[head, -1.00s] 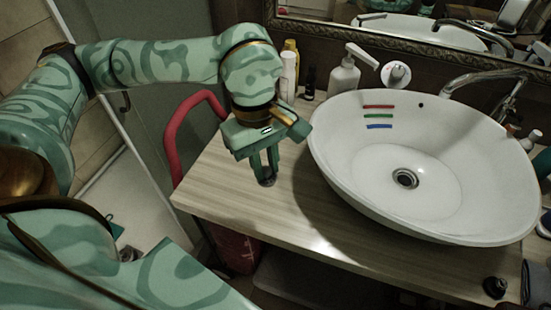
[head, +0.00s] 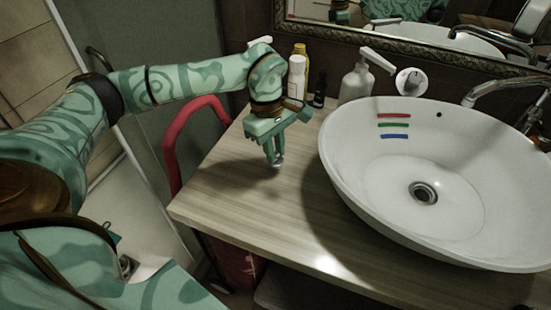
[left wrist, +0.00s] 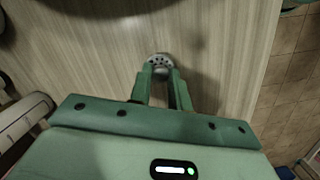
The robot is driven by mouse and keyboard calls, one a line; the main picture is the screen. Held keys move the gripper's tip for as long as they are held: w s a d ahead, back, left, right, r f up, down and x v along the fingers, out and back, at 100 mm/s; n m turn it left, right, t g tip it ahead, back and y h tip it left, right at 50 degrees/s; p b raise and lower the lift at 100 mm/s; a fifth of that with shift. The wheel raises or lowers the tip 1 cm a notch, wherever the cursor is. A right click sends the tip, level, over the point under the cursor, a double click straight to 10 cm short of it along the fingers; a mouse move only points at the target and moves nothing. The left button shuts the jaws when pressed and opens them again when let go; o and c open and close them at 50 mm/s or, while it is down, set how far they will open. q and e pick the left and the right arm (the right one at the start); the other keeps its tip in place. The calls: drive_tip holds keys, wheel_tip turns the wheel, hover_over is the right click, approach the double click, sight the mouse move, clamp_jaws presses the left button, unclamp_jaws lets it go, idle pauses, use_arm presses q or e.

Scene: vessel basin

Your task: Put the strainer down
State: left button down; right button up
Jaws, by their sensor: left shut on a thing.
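The strainer (head: 277,160) is a small round metal piece with holes, at the tips of my left gripper (head: 272,150). It shows more clearly in the left wrist view (left wrist: 159,60), between the fingertips of the same gripper (left wrist: 161,72). The gripper is shut on it and points down over the wooden counter (head: 240,205), left of the white basin (head: 330,165). The strainer is at or just above the counter; I cannot tell whether it touches. My right gripper is not in view.
The basin has a drain (head: 423,193) and three coloured stripes. Behind the gripper stand a white bottle (head: 297,77), a small dark bottle (head: 319,90) and a soap dispenser (head: 356,82). A red rail (head: 170,150) rises at the counter's left. The counter's front left is clear.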

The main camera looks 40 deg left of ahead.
use_arm(q)
wheel_tip(320, 180, down, 3)
drive_tip(key=shift+f+b, duration=0.2)
drive_tip(key=shift+b, duration=0.35)
drive_tip(key=shift+r, duration=0.1)
drive_tip(key=c, duration=1.3)
unclamp_jaws()
wheel_tip(320, 180, up, 12)
drive_tip(key=a+p, duration=0.1)
drive_tip(key=p, duration=0.2)
drive_tip(key=shift+a+p, duration=0.4)
drive_tip(key=shift+w, duration=0.1)
